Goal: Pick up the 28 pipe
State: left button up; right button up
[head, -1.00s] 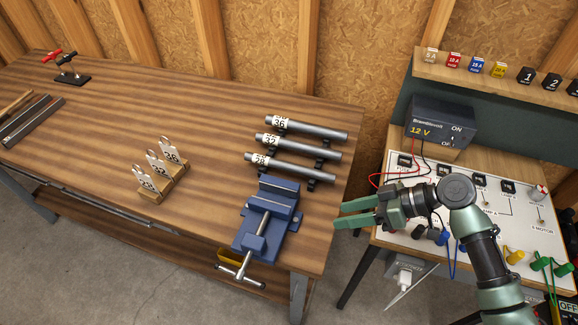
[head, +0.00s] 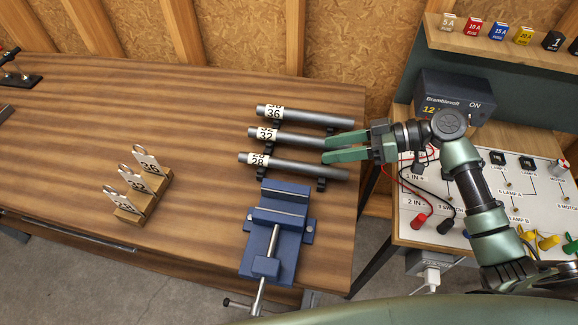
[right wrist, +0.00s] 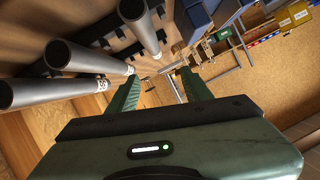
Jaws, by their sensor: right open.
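The 28 pipe (head: 300,166) is a grey tube with a white "28" label near its left end. It lies on dark rests on the workbench, nearest the vise of three parallel pipes. My right gripper (head: 324,149) is open and empty, its green fingers pointing left over the right part of the 32 and 28 pipes. In the right wrist view the 28 pipe (right wrist: 146,32) shows beyond the open fingers (right wrist: 155,85), and nothing is between them. My left gripper is not in view.
The 32 pipe (head: 290,138) and 36 pipe (head: 315,118) lie behind. A blue vise (head: 272,240) stands in front. A wooden block with numbered tags (head: 143,205) is at left. An electrical panel (head: 470,180) and power supply (head: 450,97) are at right. The bench's middle is clear.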

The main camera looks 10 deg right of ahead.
aim_at(303, 163)
jog(key=f+b, duration=0.1)
jog(key=f, duration=0.2)
jog(key=shift+w+a+b, duration=0.2)
jog(key=shift+w+b, duration=0.1)
jog(key=shift+b, duration=0.1)
jog(key=shift+f+b, duration=0.6)
jog(key=shift+w+a, duration=0.1)
jog(key=shift+a, duration=0.4)
jog(key=p+x, duration=0.2)
jog(key=x, duration=0.1)
jog(key=p+x, duration=0.1)
jog(key=x, duration=0.2)
jog(key=shift+a+p, duration=0.25)
jog(key=shift+p, duration=0.1)
jog(key=shift+a+f, duration=0.15)
grip_shut()
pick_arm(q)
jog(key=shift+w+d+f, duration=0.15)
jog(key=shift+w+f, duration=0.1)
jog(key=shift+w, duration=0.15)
